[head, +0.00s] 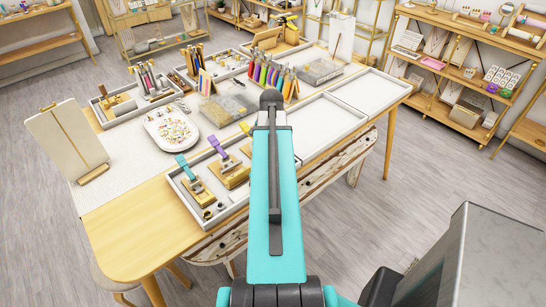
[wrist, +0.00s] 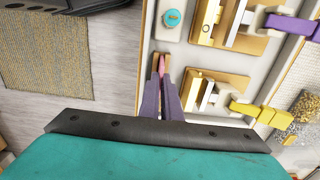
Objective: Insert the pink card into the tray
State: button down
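In the wrist view my gripper (wrist: 160,66) has its two grey-purple fingers close together, with a thin pink piece, apparently the pink card (wrist: 163,63), edge-on between the tips. A tan strip shows beside it, and most of the card is hidden by the fingers. The fingers are over the near edge of a white-rimmed tray (wrist: 147,35); I cannot tell their height above it. In the head view my arm hides the gripper and card. The white tray with tools (head: 203,226) is at front, left of my arm. Empty white trays (head: 326,126) are to the right.
Wooden presses with yellow (wrist: 246,109) and purple (wrist: 290,22) handles stand close right of the fingers. A block with a turquoise button (wrist: 173,19) is just ahead. On the table, a white dish of charms (head: 172,134) and a beige board (head: 65,145) stand left.

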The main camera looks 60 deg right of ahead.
jog(key=shift+f, duration=0.2)
dwell(0.4)
jog(key=c, duration=1.9)
grip_release()
notch_tip(320, 180, up, 14)
jog(key=b, duration=0.3)
jog(key=shift+w, duration=0.1)
